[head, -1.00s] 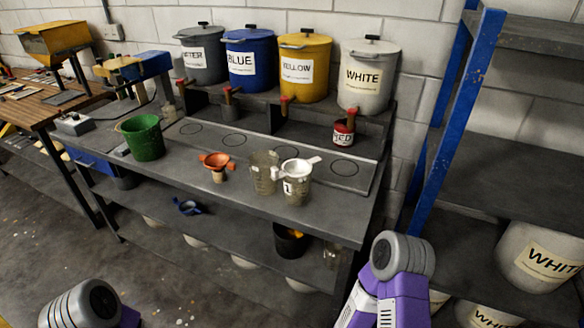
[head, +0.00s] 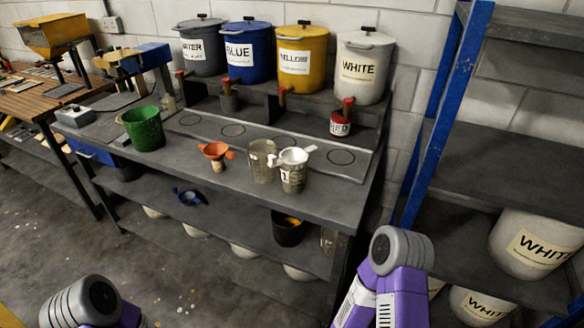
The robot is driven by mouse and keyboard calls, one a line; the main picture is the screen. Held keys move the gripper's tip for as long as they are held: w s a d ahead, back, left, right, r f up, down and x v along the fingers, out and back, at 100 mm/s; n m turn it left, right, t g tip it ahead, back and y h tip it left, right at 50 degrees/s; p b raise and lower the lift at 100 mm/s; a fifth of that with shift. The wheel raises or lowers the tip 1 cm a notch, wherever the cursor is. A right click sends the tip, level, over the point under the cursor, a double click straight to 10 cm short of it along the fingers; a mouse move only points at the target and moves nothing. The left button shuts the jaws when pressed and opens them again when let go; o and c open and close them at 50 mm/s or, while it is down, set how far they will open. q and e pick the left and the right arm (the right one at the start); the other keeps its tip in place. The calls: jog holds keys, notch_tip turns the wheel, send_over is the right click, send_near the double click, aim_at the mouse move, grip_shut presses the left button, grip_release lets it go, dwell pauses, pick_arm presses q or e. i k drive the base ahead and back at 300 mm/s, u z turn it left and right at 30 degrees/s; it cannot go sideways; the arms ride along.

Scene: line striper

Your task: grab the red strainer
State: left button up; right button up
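The red strainer (head: 216,150) looks orange-red and rests on top of a small cup (head: 218,165) on the grey workbench (head: 180,163), left of the two clear beakers. Its handles stick out to the sides. Parts of both my arms show at the bottom of the head view, the left one at the lower left and the right one at the lower right, both well in front of the bench. Neither gripper's fingers can be seen.
A clear beaker (head: 262,162) and another with a white strainer (head: 294,155) stand right of the red strainer. A green bucket (head: 143,128) stands to its left. Labelled paint buckets line the back shelf. A blue strainer (head: 187,197) lies on the lower shelf. A blue rack post (head: 446,110) rises at right.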

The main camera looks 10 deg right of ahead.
aim_at(292, 156)
jog(key=u, duration=0.05)
jog(key=k, duration=0.35)
jog(key=z, duration=0.95)
jog(key=i, duration=0.75)
jog(key=u, duration=0.15)
